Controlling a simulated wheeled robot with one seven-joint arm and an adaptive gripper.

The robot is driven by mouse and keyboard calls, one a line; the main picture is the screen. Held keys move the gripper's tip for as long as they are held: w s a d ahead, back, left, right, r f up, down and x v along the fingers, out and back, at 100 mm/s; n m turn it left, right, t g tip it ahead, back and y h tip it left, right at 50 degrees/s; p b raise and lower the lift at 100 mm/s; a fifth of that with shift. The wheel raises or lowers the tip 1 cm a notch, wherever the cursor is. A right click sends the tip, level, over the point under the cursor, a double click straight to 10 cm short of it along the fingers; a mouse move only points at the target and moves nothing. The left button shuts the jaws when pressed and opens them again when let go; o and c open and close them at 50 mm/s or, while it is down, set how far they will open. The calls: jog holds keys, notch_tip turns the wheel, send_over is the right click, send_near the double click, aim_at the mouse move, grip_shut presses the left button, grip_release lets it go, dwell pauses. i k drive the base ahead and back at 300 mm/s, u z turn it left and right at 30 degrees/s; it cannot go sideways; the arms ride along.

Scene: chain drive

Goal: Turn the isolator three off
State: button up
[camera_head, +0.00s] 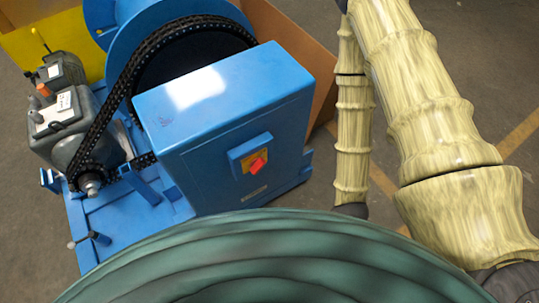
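One isolator (253,158) shows on the side face of the blue cabinet (225,105). It is a blue box with a yellow plate and a red knob (258,166). The knob sits tilted, slanting up to the right. A small label below it is too small to read, so I cannot tell which isolator number this is. My gripper is outside the picture. Links of my arm run down the right side, apart from the cabinet.
A black chain (112,100) runs from a large blue wheel (160,25) to a small sprocket (90,183) beside a grey motor unit (62,125). A yellow panel (60,35) and brown panel (290,45) stand behind. Grey floor (470,60) is open at right.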

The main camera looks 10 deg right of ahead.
aim_at(257, 164)
jog(key=z, duration=0.85)
jog(key=k, duration=0.95)
jog(key=u, duration=0.5)
